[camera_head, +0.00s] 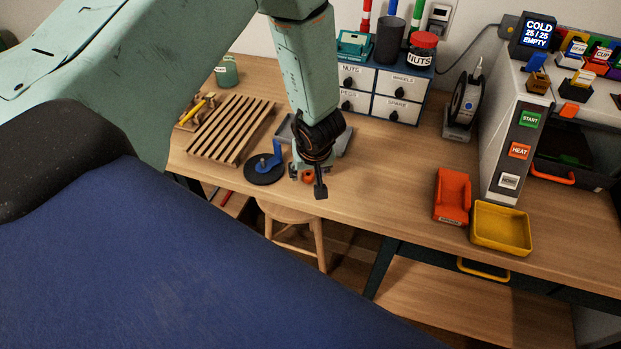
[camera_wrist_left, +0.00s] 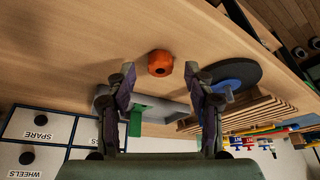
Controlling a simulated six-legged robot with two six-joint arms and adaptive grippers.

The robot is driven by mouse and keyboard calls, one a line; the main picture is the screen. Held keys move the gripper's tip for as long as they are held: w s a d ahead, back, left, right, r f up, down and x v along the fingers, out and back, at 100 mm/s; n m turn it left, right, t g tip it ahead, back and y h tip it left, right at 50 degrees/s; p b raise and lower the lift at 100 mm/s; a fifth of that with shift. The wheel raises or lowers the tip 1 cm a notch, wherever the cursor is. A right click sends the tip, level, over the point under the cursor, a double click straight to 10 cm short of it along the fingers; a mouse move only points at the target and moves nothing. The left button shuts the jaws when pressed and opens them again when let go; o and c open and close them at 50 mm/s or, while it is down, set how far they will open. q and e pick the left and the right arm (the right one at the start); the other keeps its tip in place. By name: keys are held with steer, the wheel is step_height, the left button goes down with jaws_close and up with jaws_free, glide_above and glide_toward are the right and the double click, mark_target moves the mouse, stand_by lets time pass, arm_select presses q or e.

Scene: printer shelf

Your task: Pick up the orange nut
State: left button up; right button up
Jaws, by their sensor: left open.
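The orange nut (camera_head: 307,177) lies on the wooden table near its front edge, partly hidden by my left gripper in the head view. It shows whole in the left wrist view (camera_wrist_left: 160,63), with a dark hole in its side. My left gripper (camera_head: 308,185) points down over the nut. In the left wrist view its two fingers (camera_wrist_left: 158,80) are apart and empty, and the nut appears between and just beyond their tips. I cannot tell whether a finger touches it. My right gripper is not in view.
A dark round base with a blue upright (camera_head: 268,168) stands just left of the nut. A grey tray (camera_head: 345,141) lies behind my gripper. A slatted wooden rack (camera_head: 232,128) is further left. The table to the right is clear up to an orange holder (camera_head: 452,193) and yellow tray (camera_head: 501,228).

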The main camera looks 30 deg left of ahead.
arm_select(q)
steer(key=shift+w+a+f, duration=0.15)
steer(key=shift+a+f, duration=0.25)
steer(key=shift+f, duration=0.25)
steer(key=shift+d+r, duration=0.2)
steer(key=shift+d, duration=0.15)
steer(key=shift+c, duration=0.2)
steer(key=c, duration=0.3)
steer(key=shift+a+f, duration=0.2)
steer(key=c, duration=0.3)
steer(key=shift+d+r, duration=0.15)
steer(key=shift+r, duration=0.05)
steer(key=c, duration=0.4)
steer(key=shift+o, duration=0.2)
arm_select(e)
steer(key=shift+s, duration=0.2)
